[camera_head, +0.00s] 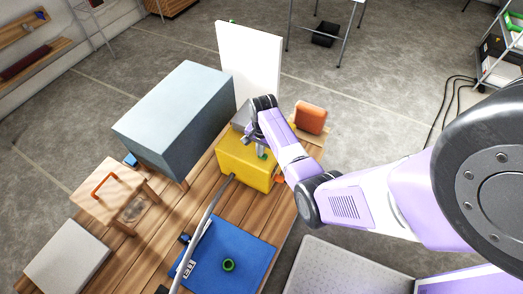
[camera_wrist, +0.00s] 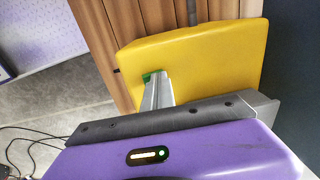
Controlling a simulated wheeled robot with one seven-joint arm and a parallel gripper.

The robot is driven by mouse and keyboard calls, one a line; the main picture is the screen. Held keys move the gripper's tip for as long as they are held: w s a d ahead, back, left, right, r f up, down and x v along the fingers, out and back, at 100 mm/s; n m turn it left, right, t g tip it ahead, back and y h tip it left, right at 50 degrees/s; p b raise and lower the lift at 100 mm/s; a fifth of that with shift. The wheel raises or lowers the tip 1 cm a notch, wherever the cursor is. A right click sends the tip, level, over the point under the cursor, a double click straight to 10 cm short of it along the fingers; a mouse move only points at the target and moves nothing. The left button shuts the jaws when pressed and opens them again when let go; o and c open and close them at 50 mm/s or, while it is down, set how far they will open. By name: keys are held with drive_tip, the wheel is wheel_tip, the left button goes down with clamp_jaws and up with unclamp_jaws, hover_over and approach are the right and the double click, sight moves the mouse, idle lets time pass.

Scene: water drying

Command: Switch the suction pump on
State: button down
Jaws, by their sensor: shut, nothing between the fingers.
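A yellow box (camera_head: 243,165), which looks like the suction pump, stands on the wooden table. It also fills the upper middle of the wrist view (camera_wrist: 215,55). A small green part, likely its switch (camera_wrist: 148,77), shows at the tips of my gripper (camera_wrist: 156,85). My gripper's fingers are closed together and point at the yellow face, at or very near the green part. I cannot tell whether they touch it. In the head view my arm reaches in from the right, and my gripper (camera_head: 262,150) is over the box. The fingers hide most of the green part.
A large grey block (camera_head: 175,115) stands left of the pump, with a white panel (camera_head: 250,60) behind. An orange object (camera_head: 310,117) sits to the right. A grey hose (camera_head: 215,205) runs from the pump towards a blue mat (camera_head: 245,255) holding a green ring (camera_head: 229,265).

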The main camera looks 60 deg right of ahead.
sight(265, 156)
drive_tip(key=shift+s+f+p, duration=0.25)
drive_tip(key=shift+s+f, duration=0.05)
drive_tip(key=shift+s, duration=0.35)
drive_tip(key=shift+s+f+p, duration=0.2)
drive_tip(key=shift+s+f, duration=0.1)
drive_tip(key=shift+s, duration=0.35)
drive_tip(key=shift+r+p, duration=0.6)
drive_tip(key=shift+r, duration=0.05)
drive_tip(key=r+p, duration=0.2)
drive_tip(key=r, duration=0.1)
drive_tip(key=r+p, duration=0.1)
drive_tip(key=shift+w+d+r, duration=0.15)
drive_tip(key=shift+w, duration=0.25)
wheel_tip(265, 156, up, 10)
drive_tip(key=shift+s+f+b, duration=0.2)
drive_tip(key=shift+b, duration=0.2)
